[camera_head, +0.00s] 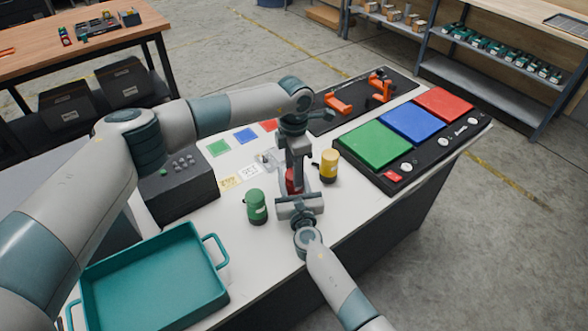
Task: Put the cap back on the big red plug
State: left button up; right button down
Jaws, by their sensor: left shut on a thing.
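My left gripper (293,171) points straight down over the white table and is shut on a red piece (293,186). The piece is small and partly hidden by the gripper, so I cannot tell whether it is the cap alone or the cap against the big red plug. My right gripper (299,205) is just in front of the red piece, low over the table. Its fingers cannot be made out.
A green capped plug (257,208) stands to the left and a yellow one (329,166) to the right, both close to the grippers. A teal tray (222,285) is at front left. Coloured pads (375,146) lie at right. A dark box (177,184) stands behind the tray.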

pick_arm(q)
jog(key=m, duration=0.4)
jog(key=shift+m, duration=0.4)
pick_arm(e)
jog(key=shift+f, duration=0.1)
pick_arm(q)
jog(key=m, duration=0.3)
jog(key=shift+m, duration=0.3)
jog(key=o, duration=1.2)
jog(key=shift+r, duration=2.2)
jog(key=shift+d+r, duration=0.1)
jog(key=shift+c, duration=0.5)
